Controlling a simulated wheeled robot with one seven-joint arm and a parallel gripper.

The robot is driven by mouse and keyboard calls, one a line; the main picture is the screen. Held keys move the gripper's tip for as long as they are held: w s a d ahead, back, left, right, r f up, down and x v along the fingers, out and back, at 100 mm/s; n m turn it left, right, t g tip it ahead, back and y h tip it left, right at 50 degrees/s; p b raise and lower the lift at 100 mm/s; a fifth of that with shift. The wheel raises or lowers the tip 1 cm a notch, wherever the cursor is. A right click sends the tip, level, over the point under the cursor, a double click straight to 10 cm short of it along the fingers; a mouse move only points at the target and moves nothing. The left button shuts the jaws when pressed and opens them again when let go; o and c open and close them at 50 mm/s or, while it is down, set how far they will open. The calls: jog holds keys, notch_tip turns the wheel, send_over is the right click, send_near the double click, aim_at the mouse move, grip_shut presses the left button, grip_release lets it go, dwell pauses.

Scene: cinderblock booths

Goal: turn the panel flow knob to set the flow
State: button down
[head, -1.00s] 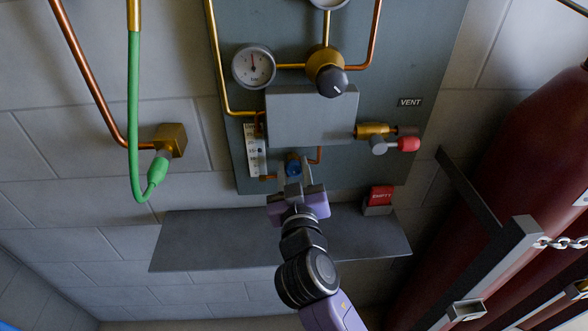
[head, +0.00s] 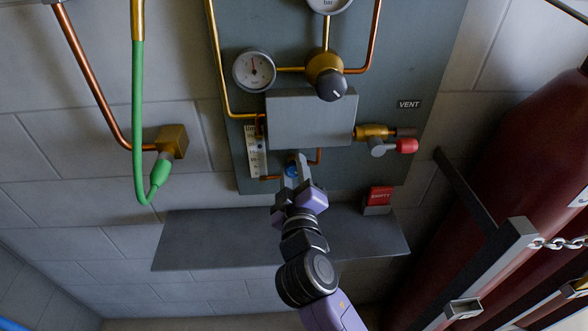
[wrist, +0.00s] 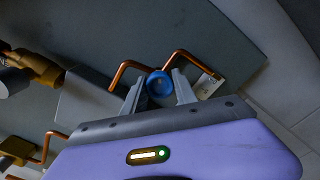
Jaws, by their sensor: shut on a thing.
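The blue flow knob (head: 291,171) sits low on the grey-green panel, below a grey box and beside a white flow scale (head: 254,152). My gripper (head: 297,164) reaches up to it from below, its fingers on either side of the knob and shut on it. In the wrist view the round blue knob (wrist: 159,86) shows between the two grey fingertips (wrist: 159,82), with copper pipes running to both sides. The scale shows partly behind a finger in the wrist view (wrist: 207,86). The fingers partly hide the knob in the head view, and the flow reading is too small to tell.
A grey shelf (head: 200,240) juts out below the panel, under my wrist. The grey box (head: 311,117) is just above the knob. A brass valve with a red cap (head: 406,146) is to the right, and a red EMPTY tag (head: 380,194) stands by the shelf.

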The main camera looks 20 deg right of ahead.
dwell(0.3)
jog(key=c, duration=1)
grip_release()
jog(key=shift+o, duration=0.2)
jog(key=shift+a, duration=0.1)
jog(key=b+v, duration=0.2)
jog(key=v, duration=0.5)
jog(key=shift+s, duration=0.35)
jog(key=shift+a+r, duration=0.1)
jog(key=shift+a, duration=0.05)
